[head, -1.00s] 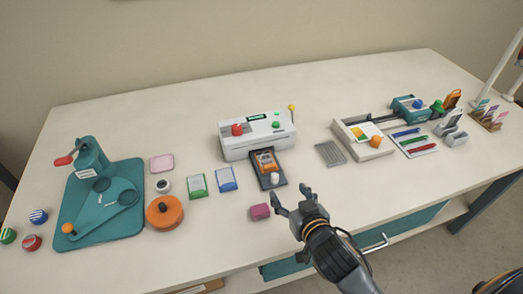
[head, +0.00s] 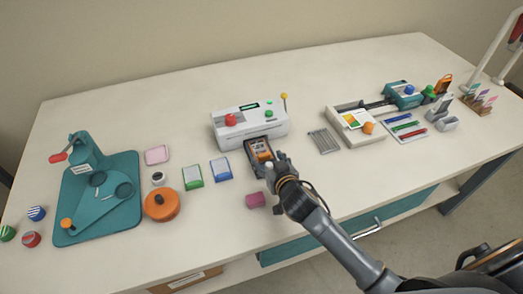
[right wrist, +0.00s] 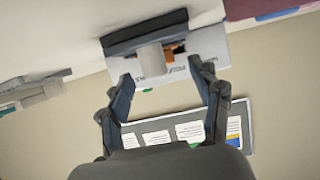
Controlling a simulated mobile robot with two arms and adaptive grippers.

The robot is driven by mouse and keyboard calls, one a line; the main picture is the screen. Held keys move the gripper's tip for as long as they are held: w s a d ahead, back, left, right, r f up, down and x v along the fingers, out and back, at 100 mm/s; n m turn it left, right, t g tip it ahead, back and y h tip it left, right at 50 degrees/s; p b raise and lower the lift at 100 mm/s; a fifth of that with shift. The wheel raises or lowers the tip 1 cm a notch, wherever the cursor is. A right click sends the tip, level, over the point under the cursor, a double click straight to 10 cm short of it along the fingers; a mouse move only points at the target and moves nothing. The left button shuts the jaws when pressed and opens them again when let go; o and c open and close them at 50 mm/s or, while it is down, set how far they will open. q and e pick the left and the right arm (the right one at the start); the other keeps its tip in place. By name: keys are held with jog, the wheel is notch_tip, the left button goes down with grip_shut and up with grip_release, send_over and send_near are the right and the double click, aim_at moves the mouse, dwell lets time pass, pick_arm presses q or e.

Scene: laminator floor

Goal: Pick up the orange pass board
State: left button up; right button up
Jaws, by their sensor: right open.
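An orange board with a pale and dark face (head: 262,148) lies on a dark tray (head: 250,153) in front of the white laminator (head: 248,127). A white knob (head: 269,167) stands at the tray's near end. My right gripper (head: 273,171) is open at that near end and partly covers the tray. In the right wrist view, the white knob (right wrist: 152,59) shows between the open fingertips of the gripper (right wrist: 163,73). Only a little of the orange board (right wrist: 177,51) shows behind it. I cannot tell whether a finger touches anything. My left gripper is out of view.
A magenta block (head: 255,200) lies just left of my right gripper. Blue (head: 221,169) and green (head: 192,177) card packs lie left of the tray. A ridged grey plate (head: 323,141) lies to the right. Another orange item (head: 444,84) stands at the far right. The front right tabletop is clear.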

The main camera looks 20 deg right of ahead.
aim_at(260, 149)
jog(key=x, duration=0.2)
jog(key=shift+w+f, duration=0.15)
jog(key=shift+w, duration=0.15)
jog(key=shift+s, duration=0.1)
jog(key=shift+c, duration=0.7)
jog(key=c, duration=1)
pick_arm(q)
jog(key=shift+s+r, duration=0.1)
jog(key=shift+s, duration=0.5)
pick_arm(e)
jog(key=shift+c, duration=0.3)
